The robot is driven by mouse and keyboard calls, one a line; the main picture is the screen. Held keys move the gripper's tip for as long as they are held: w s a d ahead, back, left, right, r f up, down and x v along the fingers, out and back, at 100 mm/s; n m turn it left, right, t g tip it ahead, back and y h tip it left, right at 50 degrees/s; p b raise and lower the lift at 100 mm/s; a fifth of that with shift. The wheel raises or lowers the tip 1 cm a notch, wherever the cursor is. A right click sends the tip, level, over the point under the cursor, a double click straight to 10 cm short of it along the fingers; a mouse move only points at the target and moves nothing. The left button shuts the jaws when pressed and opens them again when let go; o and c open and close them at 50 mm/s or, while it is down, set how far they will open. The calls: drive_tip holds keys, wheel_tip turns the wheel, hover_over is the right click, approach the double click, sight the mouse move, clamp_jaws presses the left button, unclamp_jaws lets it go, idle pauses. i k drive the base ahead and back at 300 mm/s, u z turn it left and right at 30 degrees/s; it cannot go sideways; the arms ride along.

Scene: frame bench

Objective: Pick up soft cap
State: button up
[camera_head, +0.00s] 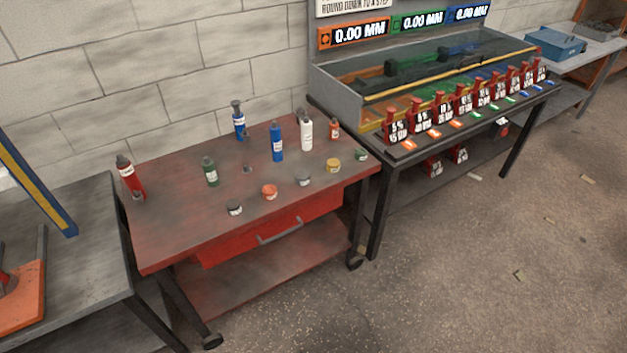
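Several short round pieces that look like caps or small jars stand in a slanting row on the red table (175,225). They are a dark one (234,208), an orange one (269,192), a grey one (304,181), a yellow one (333,165) and a green one (361,155). Their labels are too small to read, so I cannot tell which is the soft cap. A small dark piece (247,168) lies behind the row. My gripper is not in view.
Bottles stand behind the row: red (131,178), green (210,171), blue (277,142), another blue (239,122), white (306,134) and a small red one (335,129). A black bench (420,158) with red numbered pieces stands right. The floor in front is mostly clear.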

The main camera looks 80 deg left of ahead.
sight(303, 178)
drive_tip(key=u, duration=0.1)
drive_tip(key=i, duration=1.25)
drive_tip(key=k, duration=0.15)
drive_tip(key=u, duration=2.2)
drive_tip(key=k, duration=0.2)
drive_tip(key=u, duration=1.7)
